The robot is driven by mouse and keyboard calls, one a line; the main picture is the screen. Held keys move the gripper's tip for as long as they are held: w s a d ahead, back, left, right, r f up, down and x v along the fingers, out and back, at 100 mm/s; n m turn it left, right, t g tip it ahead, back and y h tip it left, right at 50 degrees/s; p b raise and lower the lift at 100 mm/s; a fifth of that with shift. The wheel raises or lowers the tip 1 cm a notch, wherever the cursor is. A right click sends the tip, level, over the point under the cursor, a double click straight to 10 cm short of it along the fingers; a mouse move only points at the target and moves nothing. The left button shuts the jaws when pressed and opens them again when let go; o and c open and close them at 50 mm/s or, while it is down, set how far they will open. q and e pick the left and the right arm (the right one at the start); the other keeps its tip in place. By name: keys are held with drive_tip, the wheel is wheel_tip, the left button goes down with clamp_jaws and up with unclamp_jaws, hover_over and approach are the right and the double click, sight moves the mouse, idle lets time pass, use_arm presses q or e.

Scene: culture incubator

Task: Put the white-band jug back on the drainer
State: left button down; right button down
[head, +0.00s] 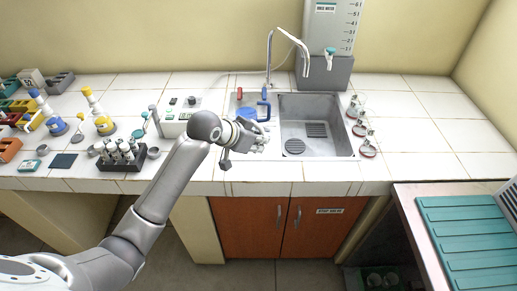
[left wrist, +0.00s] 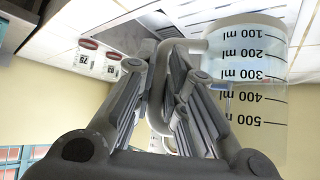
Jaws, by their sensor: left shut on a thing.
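My left gripper (head: 262,140) is at the front left edge of the sink. In the left wrist view its fingers (left wrist: 160,75) are shut on the pale handle of a clear jug (left wrist: 262,85). Its ml marks appear upside down in that view, and it looks tinted light blue inside. In the head view the gripper partly hides the area around the jug. A blue round shape and a blue handle (head: 264,107) show just behind the gripper; I cannot tell whether they belong to another jug. A teal ribbed surface (head: 460,235) lies at lower right. My right gripper is out of view.
The grey sink (head: 317,147) is right of the gripper, with a curved tap (head: 270,55) behind it. Several red-banded glass vessels (head: 367,149) stand right of the sink. A tube rack (head: 122,163) and bottles crowd the counter's left. Tiles at far right are clear.

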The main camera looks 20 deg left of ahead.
use_arm(q)
drive_tip(key=w+f, duration=0.1)
drive_tip(key=f, duration=0.1)
drive_tip(key=w+f+p, duration=0.1)
drive_tip(key=f, duration=0.2)
drive_tip(key=w+f, duration=0.2)
drive_tip(key=shift+w+a+f+p, duration=0.1)
drive_tip(key=shift+a+f+p, duration=0.15)
drive_tip(key=shift+a+p, duration=0.15)
drive_tip(key=shift+f, duration=0.45)
drive_tip(key=shift+f, duration=0.2)
drive_tip(key=c, duration=1.5)
unclamp_jaws()
drive_tip(key=shift+c, duration=0.2)
drive_tip(key=shift+o, duration=0.3)
